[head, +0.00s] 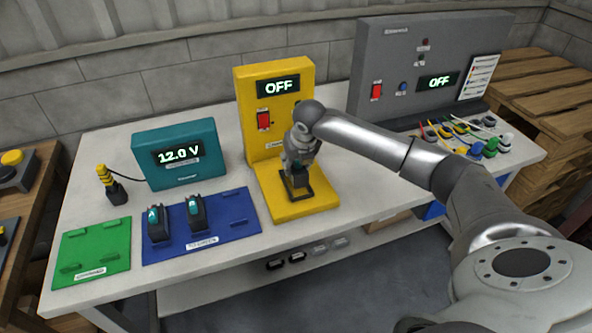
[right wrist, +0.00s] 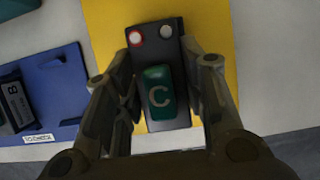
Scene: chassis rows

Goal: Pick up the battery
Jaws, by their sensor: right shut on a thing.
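A dark battery (right wrist: 152,50) with a green block marked C, a red-ringed terminal and a grey terminal shows in the right wrist view. It is at the yellow base of the tester, seen below my gripper in the head view (head: 296,186). My right gripper (right wrist: 158,80) is shut on this battery, one finger on each side; it also shows in the head view (head: 298,168). Whether the battery touches the base is hard to tell. Two more dark batteries stand on the blue mat, a left one (head: 157,224) and a right one (head: 195,213). My left gripper is out of view.
The yellow tester (head: 245,105) reads OFF. A teal meter (head: 180,176) reads 12.0 V, with a yellow-and-black probe (head: 112,186) beside it. A green mat (head: 95,250) is empty. A grey panel (head: 385,65) reading OFF stands right, with several coloured connectors in front.

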